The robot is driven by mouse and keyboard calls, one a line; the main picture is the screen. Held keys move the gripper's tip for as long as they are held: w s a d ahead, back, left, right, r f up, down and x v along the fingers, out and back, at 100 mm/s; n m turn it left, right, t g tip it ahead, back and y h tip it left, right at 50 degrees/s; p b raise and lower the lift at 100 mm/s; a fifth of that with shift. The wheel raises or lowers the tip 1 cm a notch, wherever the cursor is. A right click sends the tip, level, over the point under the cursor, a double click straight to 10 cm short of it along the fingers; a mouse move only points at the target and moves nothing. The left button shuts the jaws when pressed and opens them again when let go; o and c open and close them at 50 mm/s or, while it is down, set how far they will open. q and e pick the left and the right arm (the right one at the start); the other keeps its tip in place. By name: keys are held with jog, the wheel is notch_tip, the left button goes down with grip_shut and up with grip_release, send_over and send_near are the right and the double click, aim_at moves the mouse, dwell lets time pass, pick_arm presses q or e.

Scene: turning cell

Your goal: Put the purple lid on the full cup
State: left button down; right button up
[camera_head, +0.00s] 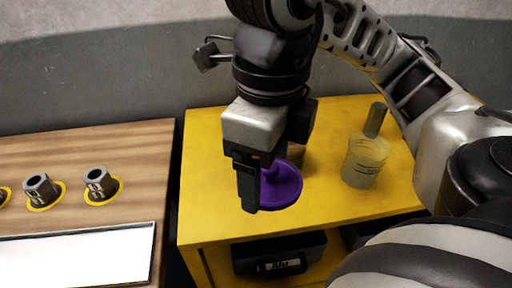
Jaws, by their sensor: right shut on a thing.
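The purple lid (283,188) is a round disc held by my right gripper (258,188) above the yellow table. The gripper's fingers are shut on its upper middle part and hide some of its left side. A pale yellowish see-through cup (364,163) with dark markings stands on the table to the right of the lid, apart from it. I cannot tell for sure how full it is. My left gripper is not in view.
A grey cylinder (375,119) shows just behind the cup. A brownish object (297,156) is mostly hidden behind my right gripper. A wooden table (80,150) at left holds metal hex parts (100,184) on yellow rings. A dark labelled bin (280,258) sits under the yellow tabletop (215,190).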

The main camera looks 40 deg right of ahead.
jog(key=shift+s+b, duration=0.4)
jog(key=shift+b, duration=0.05)
jog(key=shift+r, duration=0.25)
jog(key=w+d+r+n+p, duration=0.25)
jog(key=w+d+p, duration=0.35)
jog(key=w+d, duration=0.6)
pick_arm(q)
jog(key=b, duration=0.5)
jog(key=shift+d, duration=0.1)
pick_arm(e)
notch_tip(320, 180, down, 7)
jog(key=s+d, duration=0.2)
jog(key=shift+r, duration=0.2)
jog(key=shift+s+n, duration=0.1)
jog(key=shift+n, duration=0.15)
